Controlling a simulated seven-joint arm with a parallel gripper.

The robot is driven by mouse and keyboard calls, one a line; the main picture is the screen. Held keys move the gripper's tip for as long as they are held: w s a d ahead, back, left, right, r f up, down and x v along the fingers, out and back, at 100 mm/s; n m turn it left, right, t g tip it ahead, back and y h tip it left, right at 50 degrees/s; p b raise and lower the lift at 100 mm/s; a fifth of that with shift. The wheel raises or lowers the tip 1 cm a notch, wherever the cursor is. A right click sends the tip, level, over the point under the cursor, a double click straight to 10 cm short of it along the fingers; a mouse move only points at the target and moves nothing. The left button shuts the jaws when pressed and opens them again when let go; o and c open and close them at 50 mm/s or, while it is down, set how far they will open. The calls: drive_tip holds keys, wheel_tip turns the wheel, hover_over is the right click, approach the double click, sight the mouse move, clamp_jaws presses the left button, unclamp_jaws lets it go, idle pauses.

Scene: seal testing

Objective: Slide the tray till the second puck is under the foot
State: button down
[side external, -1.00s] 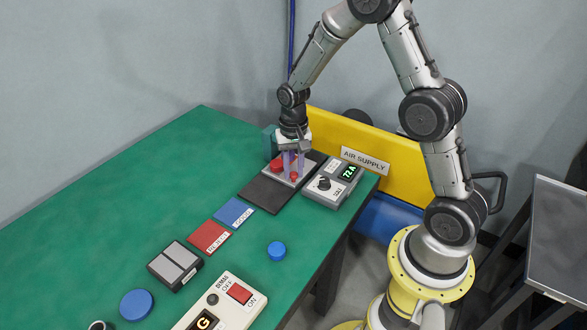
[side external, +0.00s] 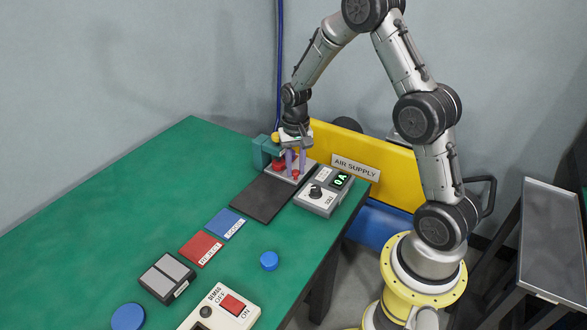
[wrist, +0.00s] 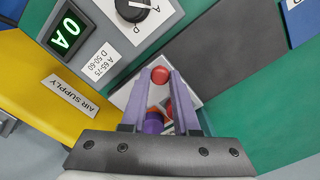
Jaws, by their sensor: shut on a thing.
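The light grey tray (side external: 307,171) lies at the far end of the dark strip (side external: 262,198). My gripper (wrist: 160,80) points down, its purple fingers on either side of a small red knob (wrist: 160,74) on the tray, and is shut on it. The knob also shows low between the fingers in the side view (side external: 295,174). A red puck (side external: 278,164) is on the tray beside the teal fixture (side external: 262,151). In the wrist view, a red shape (wrist: 168,106) and a purple-orange part lie behind the knob, partly hidden. Whether a puck is under the foot cannot be told.
A control box (side external: 325,194) reading 0A stands close right of the tray. The yellow AIR SUPPLY panel (side external: 390,175) is behind. Blue (side external: 226,222) and red (side external: 201,247) labelled pads and a blue puck (side external: 269,261) lie nearer. Green table at left is clear.

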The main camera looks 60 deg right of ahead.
drive_tip(key=c, duration=1)
unclamp_jaws()
drive_tip(key=shift+d, duration=0.35)
drive_tip(key=o, duration=0.3)
drive_tip(key=shift+a, duration=0.1)
drive_tip(key=shift+o, duration=0.2)
wheel_tip(320, 180, up, 14)
